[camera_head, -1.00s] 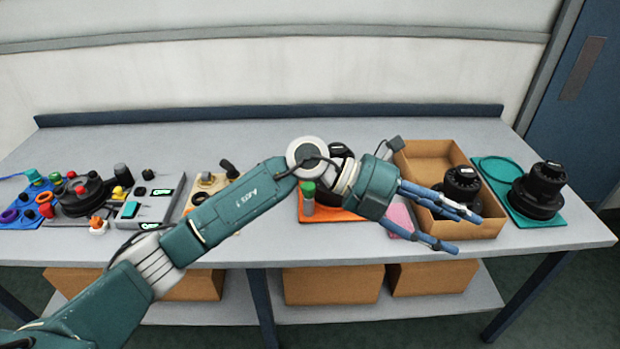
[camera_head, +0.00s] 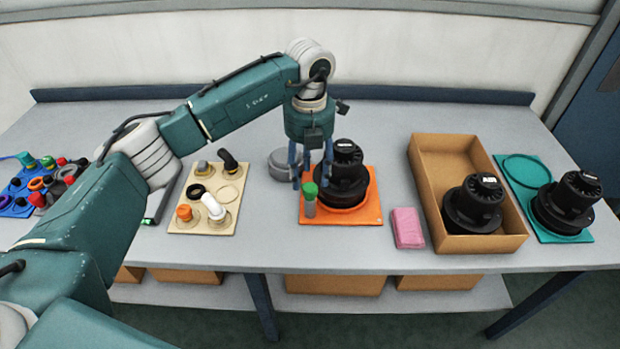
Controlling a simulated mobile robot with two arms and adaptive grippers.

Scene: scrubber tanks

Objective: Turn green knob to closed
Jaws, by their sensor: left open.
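The green knob (camera_head: 310,190) sits on top of a short grey upright post at the left front of an orange board (camera_head: 368,214). A black motor-like unit (camera_head: 342,190) stands on the same board, just right of the knob. My left gripper (camera_head: 310,186) points straight down over the board's left side, with its blue fingers spread and open. The fingers hang around or just behind the knob; I cannot tell whether they touch it. My right gripper is not in view.
A grey round lid-like part (camera_head: 281,163) lies behind the fingers. A pink block (camera_head: 407,228) and a cardboard box (camera_head: 517,241) holding a black unit (camera_head: 472,205) are to the right. A beige board (camera_head: 205,226) with fittings is to the left. The table front is clear.

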